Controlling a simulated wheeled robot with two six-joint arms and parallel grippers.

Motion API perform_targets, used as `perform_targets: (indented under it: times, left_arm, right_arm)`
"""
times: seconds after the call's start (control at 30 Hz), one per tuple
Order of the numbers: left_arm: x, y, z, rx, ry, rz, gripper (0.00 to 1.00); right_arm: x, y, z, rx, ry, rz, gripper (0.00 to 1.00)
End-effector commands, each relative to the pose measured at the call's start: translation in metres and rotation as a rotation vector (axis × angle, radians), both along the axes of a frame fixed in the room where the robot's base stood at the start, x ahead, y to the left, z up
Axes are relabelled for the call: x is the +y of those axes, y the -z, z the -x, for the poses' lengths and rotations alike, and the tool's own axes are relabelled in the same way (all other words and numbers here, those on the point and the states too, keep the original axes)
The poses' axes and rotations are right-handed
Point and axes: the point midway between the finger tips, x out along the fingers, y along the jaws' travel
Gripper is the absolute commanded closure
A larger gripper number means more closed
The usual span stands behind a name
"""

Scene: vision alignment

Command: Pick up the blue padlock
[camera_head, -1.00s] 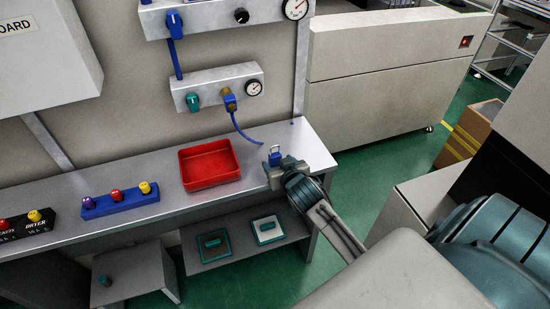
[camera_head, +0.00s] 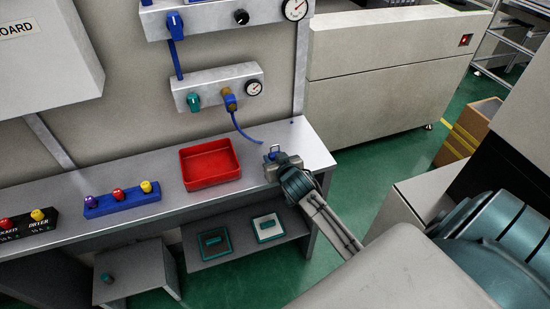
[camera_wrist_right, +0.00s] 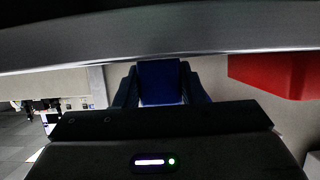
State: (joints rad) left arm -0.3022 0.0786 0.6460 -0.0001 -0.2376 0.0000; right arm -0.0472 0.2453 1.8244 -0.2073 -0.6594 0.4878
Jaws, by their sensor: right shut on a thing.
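The blue padlock (camera_head: 273,153) is at the right end of the grey bench, mostly hidden by my right gripper (camera_head: 272,163). Its blue body (camera_wrist_right: 160,82) shows in the right wrist view between the two dark blue fingers. The right gripper is shut on it. From these frames I cannot tell whether the padlock touches the bench top. My left gripper is not in view.
A red tray (camera_head: 210,164) stands on the bench (camera_head: 165,182) left of the gripper. A blue block with coloured knobs (camera_head: 122,203) lies farther left. A blue hose (camera_head: 245,131) hangs from the wall panel behind. A lower shelf holds two flat boxes.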

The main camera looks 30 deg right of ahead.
Motion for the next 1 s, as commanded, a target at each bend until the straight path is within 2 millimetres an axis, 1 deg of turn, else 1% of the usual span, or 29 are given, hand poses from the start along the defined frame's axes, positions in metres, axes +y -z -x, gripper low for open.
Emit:
perform_targets:
  times: [0.17, 0.27, 0.37, 0.57, 0.63, 0.77, 1.0]
  left_arm:
    - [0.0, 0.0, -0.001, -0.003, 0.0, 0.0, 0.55]
    - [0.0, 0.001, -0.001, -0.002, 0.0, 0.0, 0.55]
    - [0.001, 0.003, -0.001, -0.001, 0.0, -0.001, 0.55]
    - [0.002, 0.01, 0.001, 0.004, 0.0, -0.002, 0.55]
    - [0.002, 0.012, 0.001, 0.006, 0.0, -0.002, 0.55]
    - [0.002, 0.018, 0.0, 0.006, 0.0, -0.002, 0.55]
    - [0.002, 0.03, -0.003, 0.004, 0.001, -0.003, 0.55]
  right_arm:
    - [0.0, -0.001, 0.0, 0.0, 0.0, 0.0, 0.89]
    - [0.0, -0.005, 0.0, -0.002, 0.0, 0.0, 0.89]
    - [0.0, -0.012, 0.0, -0.003, 0.0, 0.001, 0.89]
    - [0.001, -0.037, 0.0, -0.005, 0.0, 0.001, 0.89]
    - [0.011, -0.034, 0.015, 0.0, -0.001, -0.004, 0.89]
    - [0.03, -0.037, 0.04, 0.0, 0.0, -0.005, 0.89]
    - [0.069, -0.043, 0.094, -0.001, 0.003, -0.009, 0.89]
